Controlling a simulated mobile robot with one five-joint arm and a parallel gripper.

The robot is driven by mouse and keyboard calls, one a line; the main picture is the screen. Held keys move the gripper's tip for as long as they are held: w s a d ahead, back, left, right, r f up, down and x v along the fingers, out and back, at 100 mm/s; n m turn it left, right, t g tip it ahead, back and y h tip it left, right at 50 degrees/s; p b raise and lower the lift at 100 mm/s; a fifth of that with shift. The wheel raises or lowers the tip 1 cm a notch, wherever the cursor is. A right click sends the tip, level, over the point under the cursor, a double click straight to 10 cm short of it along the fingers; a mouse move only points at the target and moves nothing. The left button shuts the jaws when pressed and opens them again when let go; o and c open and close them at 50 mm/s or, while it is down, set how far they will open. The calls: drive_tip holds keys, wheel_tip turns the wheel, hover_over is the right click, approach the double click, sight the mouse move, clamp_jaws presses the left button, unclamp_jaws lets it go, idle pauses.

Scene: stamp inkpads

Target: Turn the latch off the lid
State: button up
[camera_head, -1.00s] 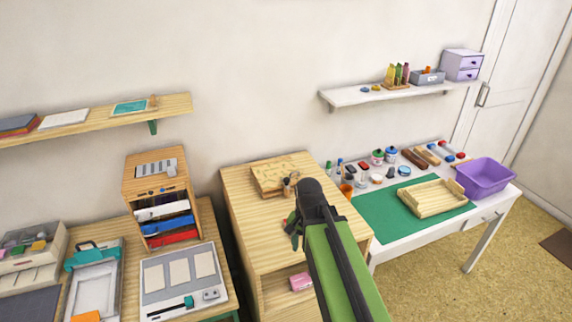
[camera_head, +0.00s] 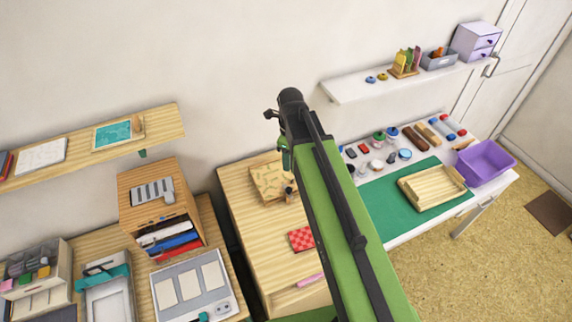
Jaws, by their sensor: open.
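A flat wooden box with a patterned lid (camera_head: 268,182) lies on the light wooden cabinet top (camera_head: 245,225), near its back edge. I cannot make out a latch on it at this size. My gripper (camera_head: 284,158) hangs from the end of my raised green and black arm, in the picture just above the box's right part. It is open, and I see nothing in it. Its fingertips are small and partly hidden by my arm, so I cannot tell its height above the box.
Small bottles (camera_head: 290,192) stand right beside the box. A red checkered piece (camera_head: 302,239) lies nearer the cabinet's front. To the right is a white table with a green mat (camera_head: 392,212), a wooden tray (camera_head: 410,190) and a purple bin (camera_head: 484,162). A wooden organizer (camera_head: 140,206) stands left.

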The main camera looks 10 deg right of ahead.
drive_tip(key=b, duration=1.8)
approach(289, 189)
wheel_tip(289, 189, down, 8)
drive_tip(key=shift+f, duration=0.25)
drive_tip(key=shift+r, duration=0.1)
clamp_jaws()
